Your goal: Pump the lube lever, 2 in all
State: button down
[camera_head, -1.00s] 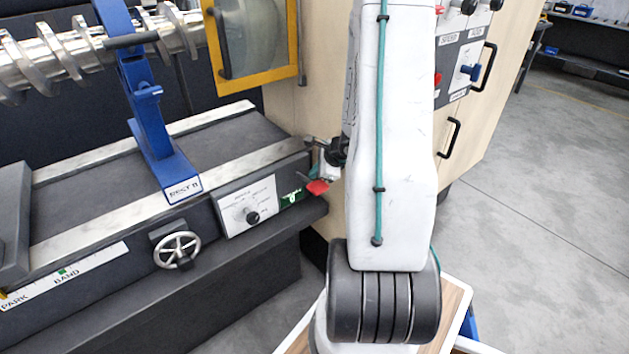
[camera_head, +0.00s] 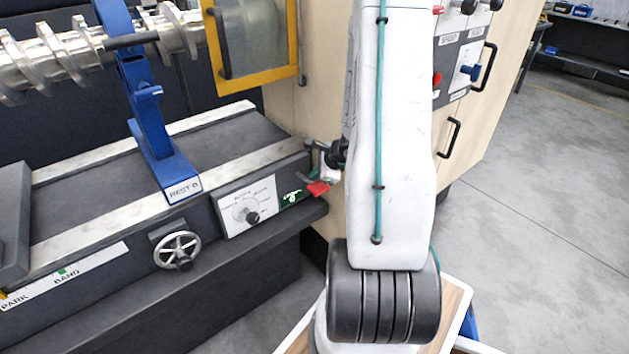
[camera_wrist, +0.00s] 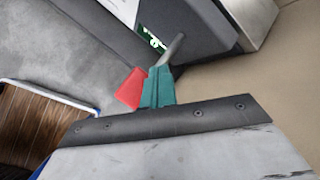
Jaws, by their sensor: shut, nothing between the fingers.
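The lube lever is a grey rod with a red grip. In the head view my arm hides most of the gripper.
A dial plate (camera_head: 247,206) and a handwheel (camera_head: 177,250) are on the bed's front. A blue rest (camera_head: 155,125) stands on the bed under a metal crankshaft (camera_head: 65,55). A beige cabinet (camera_head: 490,120) stands behind my arm. Open floor (camera_head: 560,220) lies to the right.

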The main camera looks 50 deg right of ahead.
jog(key=shift+s+f, duration=0.25)
jog(key=shift+f, duration=0.9)
dwell(1.2)
jog(key=shift+r, duration=0.1)
jog(key=shift+w+r, duration=0.15)
jog(key=shift+r, duration=0.75)
jog(key=shift+w+r, duration=0.15)
jog(key=shift+r, duration=0.75)
jog(key=shift+w+d+r, duration=0.1)
jog(key=shift+w+r, duration=0.1)
jog(key=shift+r, duration=1.05)
jog(key=shift+w+r, duration=0.2)
jog(key=shift+r, duration=1.05)
